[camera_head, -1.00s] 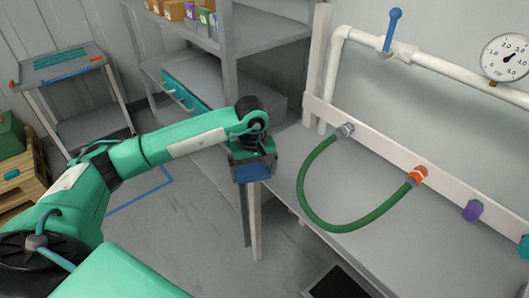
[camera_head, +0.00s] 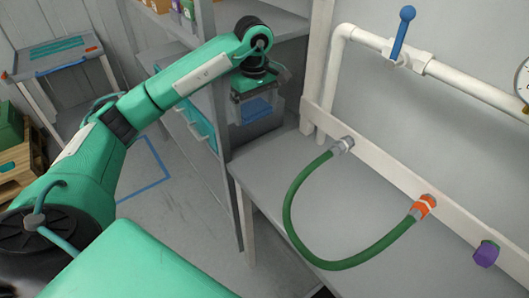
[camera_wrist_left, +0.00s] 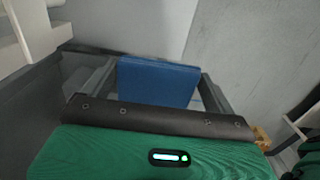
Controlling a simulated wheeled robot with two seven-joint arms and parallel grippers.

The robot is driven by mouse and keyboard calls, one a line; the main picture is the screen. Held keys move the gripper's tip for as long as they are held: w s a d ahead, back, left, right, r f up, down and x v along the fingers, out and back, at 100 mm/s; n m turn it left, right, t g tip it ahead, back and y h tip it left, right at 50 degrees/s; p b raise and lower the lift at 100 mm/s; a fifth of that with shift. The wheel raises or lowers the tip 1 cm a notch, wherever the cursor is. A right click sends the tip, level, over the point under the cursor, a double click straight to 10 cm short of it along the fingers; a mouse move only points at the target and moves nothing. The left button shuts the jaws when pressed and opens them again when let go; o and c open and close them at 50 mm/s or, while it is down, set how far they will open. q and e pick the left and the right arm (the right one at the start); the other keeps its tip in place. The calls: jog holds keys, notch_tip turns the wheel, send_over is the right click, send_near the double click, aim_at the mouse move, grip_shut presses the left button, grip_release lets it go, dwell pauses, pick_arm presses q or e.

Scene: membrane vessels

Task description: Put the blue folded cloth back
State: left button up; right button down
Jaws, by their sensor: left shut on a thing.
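The blue folded cloth (camera_head: 257,111) hangs below my left gripper (camera_head: 258,104) in the camera_head view, beside the grey shelf unit and above the back left end of the grey bench. In the left wrist view the cloth (camera_wrist_left: 158,82) shows as a flat blue panel between the two grey fingers of the left gripper (camera_wrist_left: 158,88). The gripper is shut on it. The lower part of the cloth in the wrist view is hidden behind the gripper's dark front bar. I cannot tell whether the cloth touches anything below. My right gripper is not in view.
The grey bench (camera_head: 270,180) has a green hose (camera_head: 288,215) looping over it from a fitting to an orange coupling (camera_head: 424,206). A white pipe with a blue-handled valve (camera_head: 403,34) runs above. The shelf unit (camera_head: 222,90) stands close to my left arm. A cart (camera_head: 52,58) stands far left.

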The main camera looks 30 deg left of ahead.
pick_arm(q)
jog(key=shift+w+f, duration=0.5)
jog(key=shift+f, duration=0.35)
notch_tip(320, 180, down, 8)
jog(key=p, duration=0.3)
send_over(258, 165)
notch_tip(258, 165, down, 5)
jog(key=shift+d+f, duration=0.1)
jog(key=shift+f+p, duration=0.3)
jog(key=shift+f, duration=0.15)
notch_tip(258, 165, down, 3)
jog(key=shift+f+p, duration=0.15)
jog(key=shift+p, duration=0.3)
jog(key=shift+f, duration=0.35)
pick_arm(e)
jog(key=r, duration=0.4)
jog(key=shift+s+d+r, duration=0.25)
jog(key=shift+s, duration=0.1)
pick_arm(q)
jog(key=shift+f, duration=0.1)
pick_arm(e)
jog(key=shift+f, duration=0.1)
